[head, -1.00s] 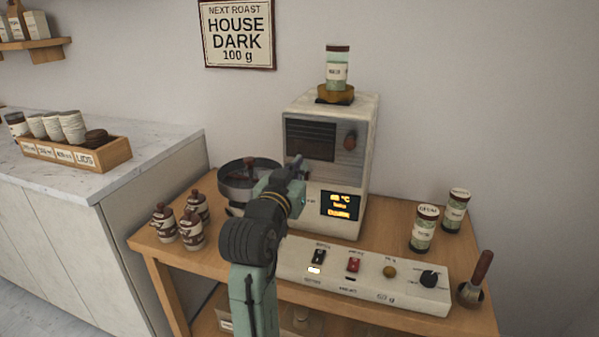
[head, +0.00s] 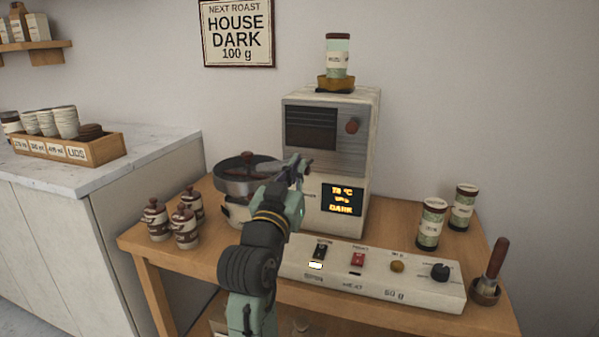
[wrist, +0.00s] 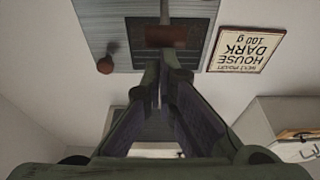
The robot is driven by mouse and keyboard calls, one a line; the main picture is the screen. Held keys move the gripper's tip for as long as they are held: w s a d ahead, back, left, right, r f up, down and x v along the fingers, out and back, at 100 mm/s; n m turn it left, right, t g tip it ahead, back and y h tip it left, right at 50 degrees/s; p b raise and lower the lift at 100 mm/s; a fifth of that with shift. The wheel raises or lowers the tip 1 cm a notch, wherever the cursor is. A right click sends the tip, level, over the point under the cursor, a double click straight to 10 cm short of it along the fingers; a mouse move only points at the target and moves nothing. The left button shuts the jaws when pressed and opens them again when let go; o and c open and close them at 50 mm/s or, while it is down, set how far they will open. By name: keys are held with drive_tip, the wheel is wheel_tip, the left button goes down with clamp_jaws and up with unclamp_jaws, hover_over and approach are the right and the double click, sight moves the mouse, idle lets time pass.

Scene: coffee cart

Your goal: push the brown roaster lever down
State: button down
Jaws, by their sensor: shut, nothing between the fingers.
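The white roaster (head: 352,170) stands on the wooden cart, with a dark window and a round brown knob (head: 352,126) on its front; the knob also shows in the wrist view (wrist: 105,65). In the upside-down wrist view, a brown lever handle (wrist: 168,36) on a pale stem sits just past my fingertips. Whether they touch it, I cannot tell. In the head view my arm seems to hide the lever. My gripper (head: 303,164) is shut and empty, in front of the roaster's lower left front. It also shows in the wrist view (wrist: 163,70).
A round metal tray (head: 235,187) is left of my gripper. A control panel (head: 375,285) lies along the cart's front. Two bean jars (head: 430,225) and a brush (head: 493,265) are right; several small jars (head: 185,228) are left. A jar (head: 337,58) stands on the roaster.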

wheel_tip(320, 180, down, 5)
drive_tip(key=t+h+b, duration=0.1)
drive_tip(key=t+b, duration=0.2)
drive_tip(key=b, duration=0.6)
drive_tip(key=shift+f+b, duration=0.1)
drive_tip(key=shift+b, duration=0.2)
